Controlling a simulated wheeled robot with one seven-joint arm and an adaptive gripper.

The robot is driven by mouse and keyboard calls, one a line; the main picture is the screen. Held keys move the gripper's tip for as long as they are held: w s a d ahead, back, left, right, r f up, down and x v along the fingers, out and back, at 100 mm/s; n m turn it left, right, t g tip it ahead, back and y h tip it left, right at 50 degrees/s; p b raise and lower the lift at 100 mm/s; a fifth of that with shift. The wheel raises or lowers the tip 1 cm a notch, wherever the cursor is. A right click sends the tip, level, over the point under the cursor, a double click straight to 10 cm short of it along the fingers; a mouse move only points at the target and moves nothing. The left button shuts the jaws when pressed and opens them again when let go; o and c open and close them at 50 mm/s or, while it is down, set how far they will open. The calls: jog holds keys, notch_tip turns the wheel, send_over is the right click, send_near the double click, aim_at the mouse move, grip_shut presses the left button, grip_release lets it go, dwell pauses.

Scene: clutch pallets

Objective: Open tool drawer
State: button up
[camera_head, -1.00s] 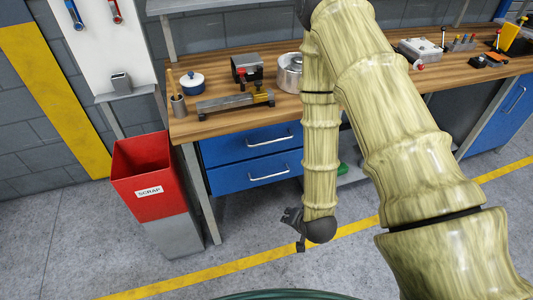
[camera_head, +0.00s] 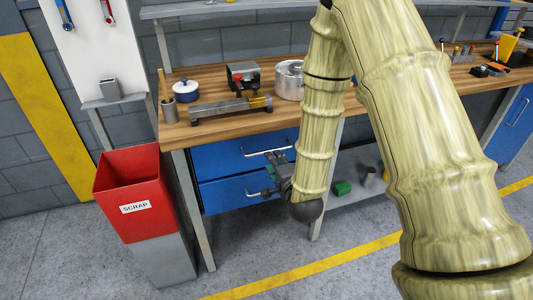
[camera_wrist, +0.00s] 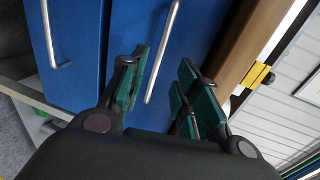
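Two blue drawers sit one above the other under the bench top: the upper drawer (camera_head: 217,159) and the lower drawer (camera_head: 222,195). Each has a pale bar handle. The upper handle (camera_head: 268,152) also shows in the wrist view (camera_wrist: 163,50), and the lower handle (camera_head: 254,194) shows there at the left (camera_wrist: 50,35). My gripper (camera_head: 266,174) is in front of the drawers. In the wrist view my gripper (camera_wrist: 162,92) is open, and the upper handle appears in the gap between its fingers. No contact is visible. Both drawers look shut.
A red and grey scrap bin (camera_head: 134,200) stands left of the bench. The wooden bench top (camera_head: 200,132) holds a pot, a vise-like tool and a metal canister. A bench leg (camera_head: 191,215) stands left of the drawers. The floor in front is clear.

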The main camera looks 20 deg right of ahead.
jog(key=x, duration=0.8)
grip_shut()
